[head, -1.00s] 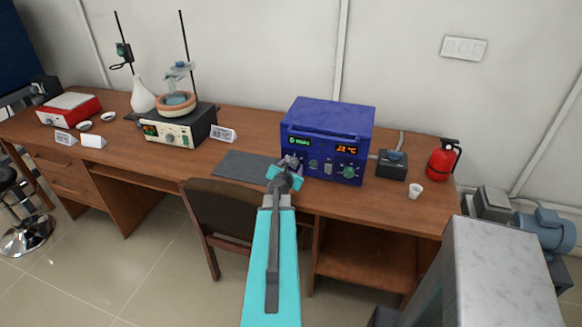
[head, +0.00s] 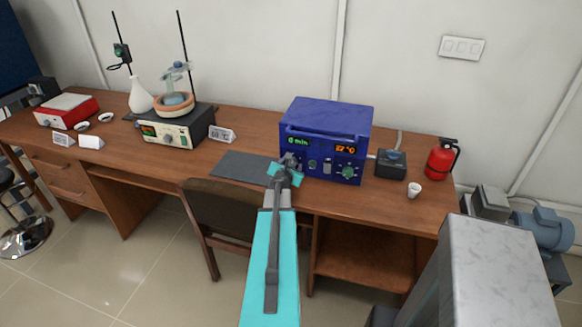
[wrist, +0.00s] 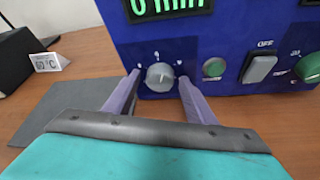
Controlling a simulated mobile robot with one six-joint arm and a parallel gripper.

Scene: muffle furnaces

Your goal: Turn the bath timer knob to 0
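The blue bath (head: 325,120) stands on the desk. Its green timer display reads "0 min" and its orange display reads "22 °C". In the wrist view the grey timer knob (wrist: 160,77) is on the front panel below the green display (wrist: 168,6). My gripper (wrist: 159,88) points at the panel with one finger on each side of the knob. A small gap shows between each finger and the knob, so the gripper looks open around it. In the head view my gripper (head: 290,162) covers the knob.
A grey switch (wrist: 259,69) marked OFF, a round green button (wrist: 214,67) and a green knob (wrist: 311,68) are right of the timer knob. A dark mat (head: 243,167) lies left of the bath. A chair (head: 222,215) stands in front of the desk.

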